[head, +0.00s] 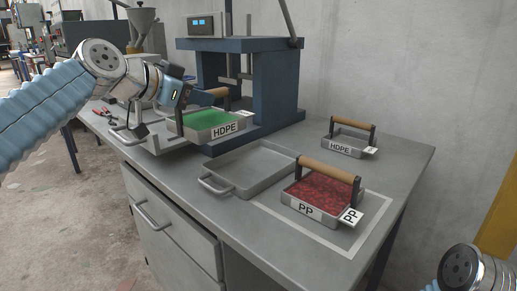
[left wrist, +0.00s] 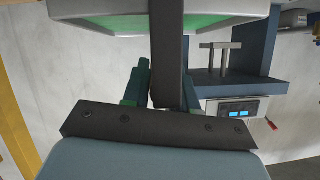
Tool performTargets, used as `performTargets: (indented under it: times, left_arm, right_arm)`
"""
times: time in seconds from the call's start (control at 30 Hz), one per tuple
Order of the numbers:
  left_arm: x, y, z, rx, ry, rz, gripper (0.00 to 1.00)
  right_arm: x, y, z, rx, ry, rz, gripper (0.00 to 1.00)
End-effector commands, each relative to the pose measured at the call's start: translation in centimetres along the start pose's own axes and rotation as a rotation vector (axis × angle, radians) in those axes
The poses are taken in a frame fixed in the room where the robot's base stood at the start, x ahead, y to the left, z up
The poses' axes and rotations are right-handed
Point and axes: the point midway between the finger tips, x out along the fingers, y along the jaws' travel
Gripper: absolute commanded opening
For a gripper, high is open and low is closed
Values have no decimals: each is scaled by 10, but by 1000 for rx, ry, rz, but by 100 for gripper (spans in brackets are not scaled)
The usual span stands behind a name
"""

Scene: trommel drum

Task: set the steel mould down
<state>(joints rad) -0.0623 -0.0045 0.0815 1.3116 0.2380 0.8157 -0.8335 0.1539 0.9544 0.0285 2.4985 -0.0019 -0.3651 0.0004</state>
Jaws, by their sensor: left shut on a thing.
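My left gripper (head: 187,96) is shut on the handle of a steel mould (head: 226,130) with green filling and an HDPE label. In the left wrist view the two fingers (left wrist: 163,88) stand either side of a dark handle bracket, and the mould's pale rim (left wrist: 110,12) and green filling show at the top edge. In the head view the mould is over the left part of the bench, in front of the blue press (head: 285,90). I cannot tell whether its underside touches anything. My right arm shows at the bottom right corner; its gripper is out of frame.
An empty steel tray (head: 217,188) lies mid-bench; another tray (head: 128,139) is partly hidden at left. A red-filled PP mould (head: 307,210) stands inside a pale marked outline (head: 340,245). A second HDPE mould (head: 343,146) stands at the back right, with clear bench around it.

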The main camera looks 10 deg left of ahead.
Motion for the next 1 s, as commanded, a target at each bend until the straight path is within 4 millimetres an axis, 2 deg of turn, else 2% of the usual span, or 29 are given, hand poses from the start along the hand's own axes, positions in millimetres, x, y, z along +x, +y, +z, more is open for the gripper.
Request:
performTargets:
  times: [0.23, 0.4, 0.73, 0.87, 1.0]
  left_arm:
    - [62, 39, -5, 4, 1, 7, 0]
    - [94, 57, 16, 1, 1, 3, 0]
    - [123, 74, 32, 2, 1, 3, 0]
    - [130, 76, 52, -1, 2, 0, 0]
    - [132, 77, 58, 0, 4, -1, 0]
  right_arm:
    - [-10, -4, 0, -1, -1, -1, 0]
    - [-7, -3, 0, -1, -1, -1, 0]
    - [-8, -4, 0, -1, -1, -1, 0]
    - [-4, -2, 0, -1, -1, -1, 0]
    - [-4, -2, 0, -1, 0, -1, 0]
